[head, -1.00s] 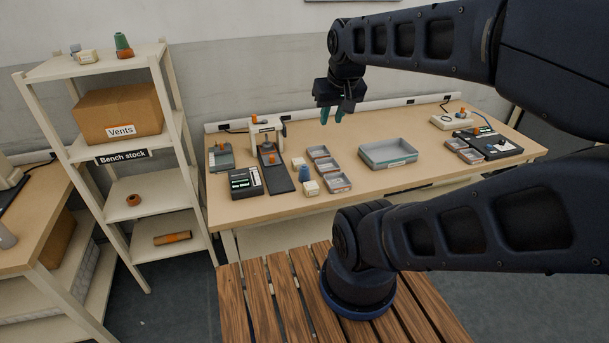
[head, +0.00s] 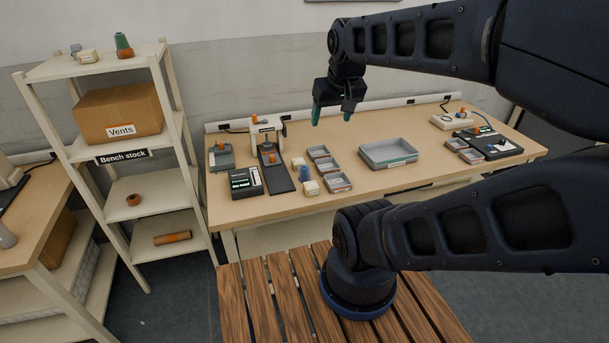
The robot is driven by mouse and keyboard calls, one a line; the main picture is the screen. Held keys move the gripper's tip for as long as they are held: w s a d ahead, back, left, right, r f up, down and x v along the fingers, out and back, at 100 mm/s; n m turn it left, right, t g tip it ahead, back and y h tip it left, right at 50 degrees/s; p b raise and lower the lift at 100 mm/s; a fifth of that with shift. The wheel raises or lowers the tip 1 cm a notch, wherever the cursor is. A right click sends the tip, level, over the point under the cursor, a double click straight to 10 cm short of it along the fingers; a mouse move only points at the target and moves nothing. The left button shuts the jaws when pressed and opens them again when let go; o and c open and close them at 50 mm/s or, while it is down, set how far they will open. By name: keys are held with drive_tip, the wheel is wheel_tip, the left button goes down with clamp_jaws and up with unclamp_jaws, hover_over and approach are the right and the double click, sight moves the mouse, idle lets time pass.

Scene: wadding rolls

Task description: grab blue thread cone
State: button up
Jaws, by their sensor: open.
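A small blue cone (head: 304,173), which looks like the blue thread cone, stands upright on the workbench (head: 420,178), between a small white block and another white block in front of it. My gripper (head: 331,117) hangs above the back part of the bench with its teal-tipped fingers pointing down. It is open and empty, and it is up and to the right of the blue cone in the picture, well apart from it. A green cone (head: 122,41) stands on the top shelf at the left.
Small grey trays (head: 323,165) sit just right of the cone, and a larger grey tray (head: 362,160) is farther right. A black device (head: 245,183) and a press-like machine (head: 267,132) stand to the left. A shelf rack holds a cardboard box (head: 118,112).

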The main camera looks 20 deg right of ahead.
drive_tip(key=w+f+n+g+h, duration=0.1)
drive_tip(key=w+f+n, duration=0.4)
drive_tip(key=w, duration=0.5)
drive_tip(key=n+g, duration=0.3)
drive_tip(key=n, duration=1.2)
approach(304, 166)
drive_tip(key=shift+a+f, duration=0.2)
drive_tip(key=shift+f, duration=0.7)
drive_tip(key=f, duration=0.5)
drive_tip(key=shift+w+d, duration=0.1)
drive_tip(key=shift+d, duration=0.25)
drive_tip(key=shift+w+d+f, duration=0.1)
drive_tip(key=shift+d+f, duration=0.05)
drive_tip(key=shift+f, duration=0.7)
drive_tip(key=shift+s+d+f, duration=0.1)
drive_tip(key=shift+d+f, duration=0.05)
drive_tip(key=shift+f, duration=0.75)
drive_tip(key=shift+w+d+f, duration=0.1)
drive_tip(key=shift+d+f, duration=0.1)
drive_tip(key=shift+f, duration=0.65)
